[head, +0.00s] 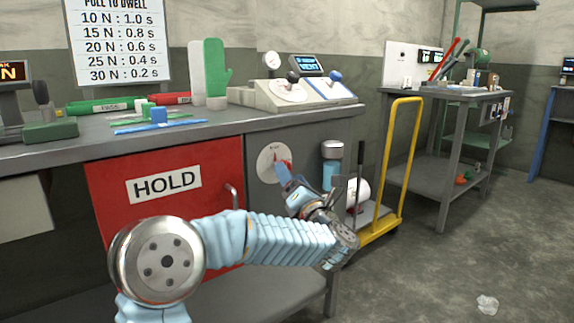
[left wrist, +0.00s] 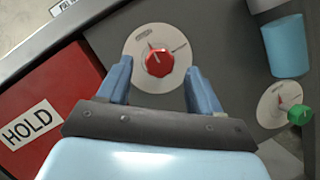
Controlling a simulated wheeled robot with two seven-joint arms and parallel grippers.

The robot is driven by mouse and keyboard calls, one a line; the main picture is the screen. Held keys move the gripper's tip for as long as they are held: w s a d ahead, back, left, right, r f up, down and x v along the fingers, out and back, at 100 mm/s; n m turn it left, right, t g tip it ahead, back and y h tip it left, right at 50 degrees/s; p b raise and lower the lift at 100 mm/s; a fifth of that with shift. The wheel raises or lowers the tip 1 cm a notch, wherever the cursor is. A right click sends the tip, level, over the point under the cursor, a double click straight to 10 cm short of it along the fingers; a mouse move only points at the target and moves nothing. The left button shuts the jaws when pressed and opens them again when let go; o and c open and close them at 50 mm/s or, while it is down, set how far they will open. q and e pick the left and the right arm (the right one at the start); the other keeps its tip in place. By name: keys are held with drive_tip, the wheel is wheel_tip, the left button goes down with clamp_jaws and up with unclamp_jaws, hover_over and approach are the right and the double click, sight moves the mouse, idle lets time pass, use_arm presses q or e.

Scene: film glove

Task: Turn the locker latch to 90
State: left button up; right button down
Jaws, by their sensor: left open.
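The locker has a red door marked HOLD (head: 165,183), which is shut; part of it shows in the left wrist view (left wrist: 52,105). The latch is a red knob (left wrist: 159,62) on a round white dial (left wrist: 138,76) with small marks too blurred to read. The dial (head: 266,165) is on the grey panel right of the door. My left gripper (left wrist: 158,72) is open, with one finger on each side of the knob and visible gaps between. In the head view, the gripper (head: 284,171) partly hides the knob. My right gripper is not in view.
A second dial with a green knob (left wrist: 299,115) is on the panel. A door handle (head: 233,196) stands out left of my gripper. A yellow cart (head: 401,160) and a blue cylinder (head: 330,172) are to the right. The worktop (head: 225,122) overhangs above.

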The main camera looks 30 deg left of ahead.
use_arm(q)
drive_tip(key=x, duration=0.5)
drive_tip(key=shift+s, duration=0.1)
drive_tip(key=shift+c, duration=0.3)
drive_tip(key=c, duration=1)
drive_tip(key=shift+o, duration=0.2)
